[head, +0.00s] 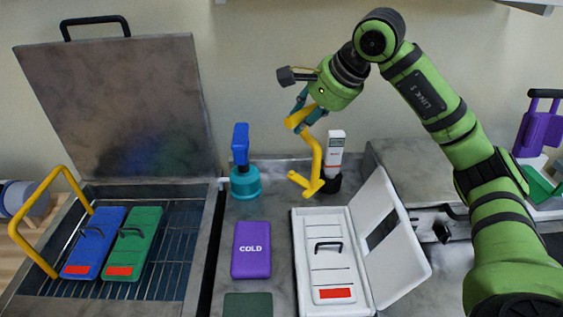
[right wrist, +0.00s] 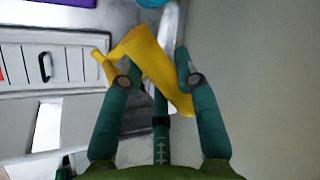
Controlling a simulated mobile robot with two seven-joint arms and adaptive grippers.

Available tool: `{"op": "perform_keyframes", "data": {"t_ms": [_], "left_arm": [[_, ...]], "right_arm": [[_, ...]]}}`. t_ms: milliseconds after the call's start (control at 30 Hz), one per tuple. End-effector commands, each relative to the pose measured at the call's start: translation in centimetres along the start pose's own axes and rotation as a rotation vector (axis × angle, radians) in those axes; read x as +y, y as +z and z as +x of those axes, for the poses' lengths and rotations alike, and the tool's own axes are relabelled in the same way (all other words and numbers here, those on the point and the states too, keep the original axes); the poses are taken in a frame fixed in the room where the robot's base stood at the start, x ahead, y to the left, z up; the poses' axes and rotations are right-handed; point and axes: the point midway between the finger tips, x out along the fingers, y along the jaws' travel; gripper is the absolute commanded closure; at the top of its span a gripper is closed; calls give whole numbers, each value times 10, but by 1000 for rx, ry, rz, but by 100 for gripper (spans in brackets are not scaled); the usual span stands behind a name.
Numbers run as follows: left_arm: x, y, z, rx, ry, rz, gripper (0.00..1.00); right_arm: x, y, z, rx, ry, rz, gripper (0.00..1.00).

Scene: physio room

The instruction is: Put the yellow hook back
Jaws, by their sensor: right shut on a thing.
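The yellow hook (head: 315,165) hangs from my right gripper (head: 303,112) in the head view, above the back of the counter. Its lower end is in front of the white tube's black holder; I cannot tell whether they touch. In the right wrist view, the yellow hook (right wrist: 150,65) lies between the two teal fingers of my right gripper (right wrist: 159,70), which is shut on it. The hook is tilted there. My left gripper is not in view.
A teal-based blue tool (head: 245,180) and a white tube (head: 335,150) stand nearby. A purple cold pack (head: 251,250) and open white box (head: 302,265) lie in front. An open tank (head: 180,240) with a yellow arched bar (head: 65,172) and packs is left.

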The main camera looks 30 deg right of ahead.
Motion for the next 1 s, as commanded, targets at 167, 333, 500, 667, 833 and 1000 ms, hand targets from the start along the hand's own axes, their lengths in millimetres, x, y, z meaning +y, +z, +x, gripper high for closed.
{"op": "perform_keyframes", "data": {"t_ms": [167,333,500,667,833,1000], "left_arm": [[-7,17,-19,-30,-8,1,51],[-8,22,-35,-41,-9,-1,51],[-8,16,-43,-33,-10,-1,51],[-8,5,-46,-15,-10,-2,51],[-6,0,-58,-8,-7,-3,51],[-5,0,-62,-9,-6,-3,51]], "right_arm": [[-18,-11,34,-6,5,4,100],[-37,-25,73,-5,4,4,100],[-48,-36,101,-3,2,3,100],[-49,-39,112,0,2,0,100],[-36,-39,131,-2,5,0,100],[-28,-41,144,0,1,-1,100]]}}
